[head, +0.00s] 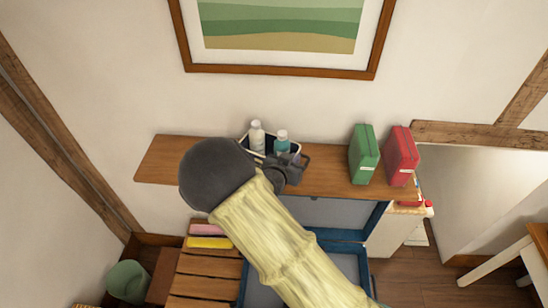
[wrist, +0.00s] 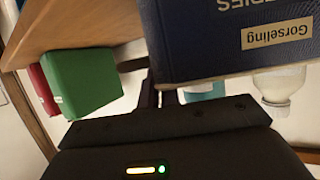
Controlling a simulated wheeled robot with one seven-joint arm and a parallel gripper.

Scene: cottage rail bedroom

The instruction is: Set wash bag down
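The wash bag (head: 244,137) is an open-topped, dark blue container with a pale inside. In the head view it is at the middle of the wooden shelf, partly hidden by my arm. A white bottle (head: 257,138) and a teal bottle (head: 282,143) stand in it. My gripper (head: 283,171) is at its right front side. In the wrist view, which looks upside down, its dark blue face (wrist: 200,45) carries a "Gorseling" label. My fingers (wrist: 160,96) are close together at its side edge, seemingly pinching that wall. Its contact with the shelf is hidden.
The wooden shelf (head: 160,165) is bare at its left end. A green box (head: 364,155) and a red box (head: 400,156) stand upright to the right. A framed picture (head: 280,73) hangs above. An open blue suitcase (head: 348,262) lies below, partly behind my arm.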

